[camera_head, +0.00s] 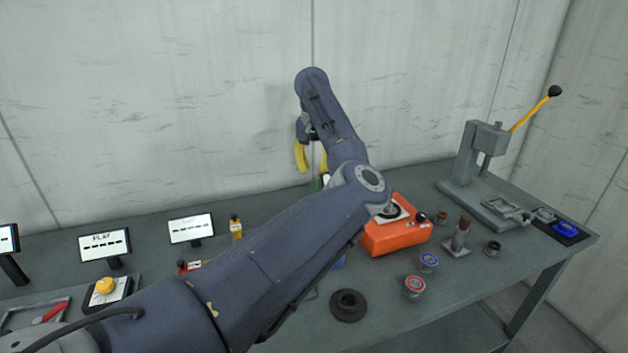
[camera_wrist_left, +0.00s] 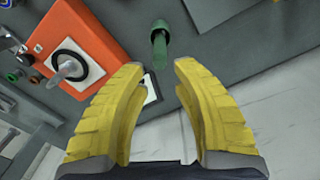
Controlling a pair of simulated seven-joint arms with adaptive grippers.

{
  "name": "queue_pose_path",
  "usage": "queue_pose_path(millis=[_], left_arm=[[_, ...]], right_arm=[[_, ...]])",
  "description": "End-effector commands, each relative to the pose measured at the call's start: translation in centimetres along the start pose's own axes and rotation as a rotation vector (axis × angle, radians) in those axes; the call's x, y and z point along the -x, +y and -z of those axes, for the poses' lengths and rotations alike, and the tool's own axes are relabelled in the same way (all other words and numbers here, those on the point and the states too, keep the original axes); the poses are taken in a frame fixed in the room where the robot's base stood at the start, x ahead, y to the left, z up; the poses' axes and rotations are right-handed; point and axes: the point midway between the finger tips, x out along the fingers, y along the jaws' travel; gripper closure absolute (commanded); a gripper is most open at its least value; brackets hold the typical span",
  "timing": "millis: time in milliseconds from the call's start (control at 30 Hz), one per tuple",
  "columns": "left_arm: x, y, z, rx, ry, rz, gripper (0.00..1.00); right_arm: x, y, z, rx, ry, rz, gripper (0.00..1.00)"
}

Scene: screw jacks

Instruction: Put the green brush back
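The green brush (camera_wrist_left: 159,45) shows in the left wrist view as a green shape just beyond my fingertips. It seems to stand on the grey bench top; its lower end is dark, and I cannot tell whether it is in a holder. In the head view only a small green sliver (camera_head: 315,184) shows below the fingers, mostly hidden by my arm. My left gripper (camera_head: 313,160) points down over it. Its yellow fingers (camera_wrist_left: 161,68) are apart with nothing between them, and the brush lies ahead of the gap. My right gripper is not in view.
An orange box (camera_head: 385,240) stands close by on the right. My left arm crosses the bench.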

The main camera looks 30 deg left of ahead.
Motion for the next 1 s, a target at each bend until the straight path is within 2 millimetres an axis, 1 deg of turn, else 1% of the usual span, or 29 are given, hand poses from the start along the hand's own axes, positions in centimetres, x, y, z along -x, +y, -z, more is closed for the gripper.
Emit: queue_pose_path(millis=[33,100,300,1000], left_arm=[[0.7,0.0,0.1,-0.001,0.002,-0.002,0.73],[1.2,0.0,0.0,-0.001,0.0,0.0,0.73],[2.1,0.0,0.0,0.0,0.0,0.0,0.73],[2.2,0.0,0.0,0.0,0.0,0.0,0.73]], right_arm=[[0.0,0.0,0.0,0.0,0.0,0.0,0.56],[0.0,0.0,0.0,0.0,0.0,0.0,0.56],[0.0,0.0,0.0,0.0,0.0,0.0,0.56],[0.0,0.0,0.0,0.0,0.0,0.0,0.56]])
